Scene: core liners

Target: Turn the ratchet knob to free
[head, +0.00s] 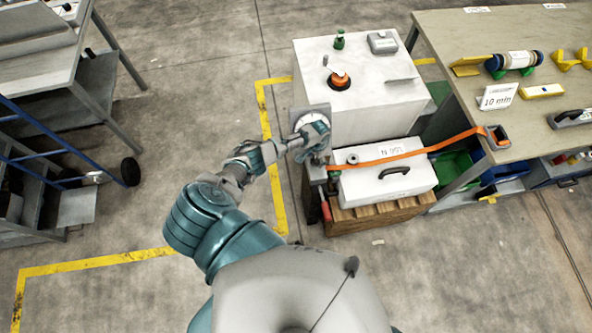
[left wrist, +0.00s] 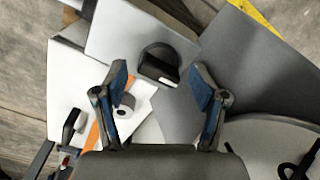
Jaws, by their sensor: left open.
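A dark rounded knob (left wrist: 160,65) with a white mark sits at the edge of a grey plate (left wrist: 135,30) in the left wrist view. I take it for the ratchet knob; its setting is not readable. My left gripper (left wrist: 158,82) is open, its two blue-grey fingers spread on either side with the knob between and beyond the tips, no clear contact. In the head view my left gripper (head: 318,134) is beside the large white cabinet (head: 355,120), above the strap's left end, and hides the knob. The orange strap (head: 400,153) crosses the white case (head: 370,188). My right gripper is not in view.
The cabinet top holds an orange knob (head: 340,80) and a small green item (head: 339,40). A workbench (head: 440,35) stands at the right with a sign (head: 497,97). A blue-framed cart (head: 50,160) is at the left. The floor between is clear.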

